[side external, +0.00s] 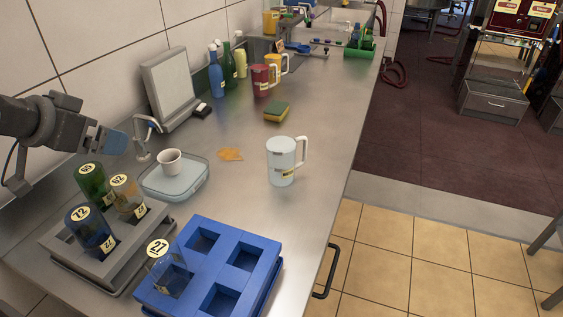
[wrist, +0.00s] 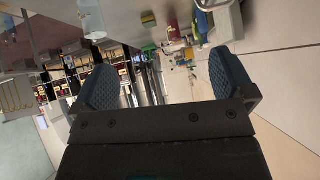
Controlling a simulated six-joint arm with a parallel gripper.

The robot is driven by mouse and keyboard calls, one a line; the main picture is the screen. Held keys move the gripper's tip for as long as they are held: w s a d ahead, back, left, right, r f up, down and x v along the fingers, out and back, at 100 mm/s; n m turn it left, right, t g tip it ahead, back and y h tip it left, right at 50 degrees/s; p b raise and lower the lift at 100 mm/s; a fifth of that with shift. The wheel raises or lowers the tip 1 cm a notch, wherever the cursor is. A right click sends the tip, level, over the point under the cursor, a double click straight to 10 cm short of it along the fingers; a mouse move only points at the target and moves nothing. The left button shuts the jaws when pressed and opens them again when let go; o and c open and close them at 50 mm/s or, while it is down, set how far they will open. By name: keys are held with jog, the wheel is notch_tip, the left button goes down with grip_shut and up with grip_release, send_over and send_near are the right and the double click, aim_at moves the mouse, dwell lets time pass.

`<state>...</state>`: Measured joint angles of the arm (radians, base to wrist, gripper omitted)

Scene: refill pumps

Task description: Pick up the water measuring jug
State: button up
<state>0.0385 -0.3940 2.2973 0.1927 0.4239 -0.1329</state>
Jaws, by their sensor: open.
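The water measuring jug (side external: 281,162) is pale and translucent, with a white rim and a white handle on its right. It stands upright on the steel counter (side external: 240,190), right of the middle. In the wrist view, where the scene looks upside down, a pale jug (wrist: 92,18) shows at the top left. My gripper (side external: 115,141) is at the left of the side view, above the counter and well apart from the jug. In the wrist view its two blue pads stand wide apart with nothing between them.
Numbered bottles stand in a grey rack (side external: 65,248); a blue rack (side external: 221,264) is in front. A sponge (side external: 277,111), a red jug (side external: 261,80) and a yellow jug (side external: 277,64) are behind.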

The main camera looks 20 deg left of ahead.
aim_at(275, 145)
jog(key=w+d+f+m+t+h, duration=0.1)
jog(key=w+d+m+t+h, duration=0.15)
jog(key=w, duration=0.55)
jog(key=w+d+m+t+h, duration=0.15)
jog(key=w+d, duration=0.25)
jog(key=w, duration=0.4)
jog(key=w+d+f+m+h, duration=0.3)
jog(key=w+d+f+h, duration=0.4)
jog(key=d, duration=0.3)
notch_tip(275, 145, down, 8)
jog(key=h, duration=0.1)
jog(key=x, duration=0.6)
jog(key=shift+s+d+r, duration=0.1)
jog(key=shift+d+r, duration=0.1)
jog(key=shift+r, duration=0.1)
